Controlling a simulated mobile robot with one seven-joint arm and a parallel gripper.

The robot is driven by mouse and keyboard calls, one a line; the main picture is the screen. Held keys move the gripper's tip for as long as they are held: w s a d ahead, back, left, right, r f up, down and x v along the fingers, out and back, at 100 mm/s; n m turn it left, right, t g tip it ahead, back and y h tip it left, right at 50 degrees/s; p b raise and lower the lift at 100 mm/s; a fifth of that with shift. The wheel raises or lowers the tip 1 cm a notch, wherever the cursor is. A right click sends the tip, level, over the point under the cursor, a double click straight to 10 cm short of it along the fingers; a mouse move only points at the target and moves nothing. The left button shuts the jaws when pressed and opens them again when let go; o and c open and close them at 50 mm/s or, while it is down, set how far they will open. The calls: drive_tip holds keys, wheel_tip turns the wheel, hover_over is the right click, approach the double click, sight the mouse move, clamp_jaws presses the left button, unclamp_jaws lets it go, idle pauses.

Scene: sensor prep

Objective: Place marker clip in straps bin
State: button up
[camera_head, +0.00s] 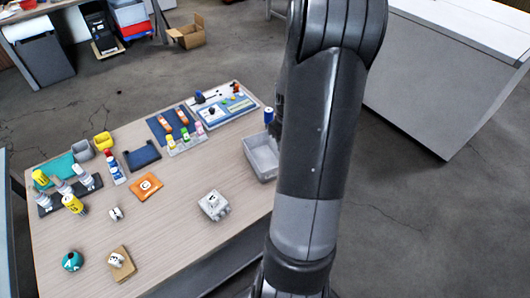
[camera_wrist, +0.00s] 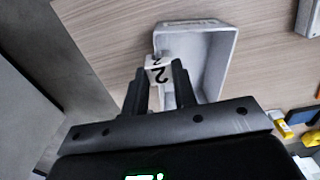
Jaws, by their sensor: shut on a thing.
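My gripper (camera_wrist: 159,69) is shut on a small white block-like piece with a black "2" on it, which I take as the marker clip (camera_wrist: 157,76). The clip sits between the fingertips and overlaps the left wall of a grey open bin in the wrist view. I cannot tell its height above the bin. The grey bin (camera_wrist: 204,50), likely the straps bin, has a label too small to read and looks empty where visible. In the head view the bin (camera_head: 262,157) stands at the table's right edge, partly behind my arm, which hides the clip and fingers.
A bottle rack (camera_head: 186,142), trays and small yellow and grey bins stand farther back and left. A blue piece (camera_head: 268,114) shows beside my arm. Floor lies beyond the right edge.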

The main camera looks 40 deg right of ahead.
drive_tip(key=w+a+f, duration=0.1)
drive_tip(key=w, duration=0.1)
drive_tip(key=w+a+f, duration=0.1)
drive_tip(key=w+f, duration=0.1)
drive_tip(key=w+a+f, duration=0.1)
drive_tip(key=w, duration=0.1)
drive_tip(key=shift+a+f, duration=0.15)
drive_tip(key=shift+a, duration=0.2)
drive_tip(key=shift+f, duration=2)
drive_tip(key=shift+f, duration=0.2)
drive_tip(key=o, duration=1)
drive_tip(key=shift+c, duration=0.2)
drive_tip(key=shift+r, duration=0.1)
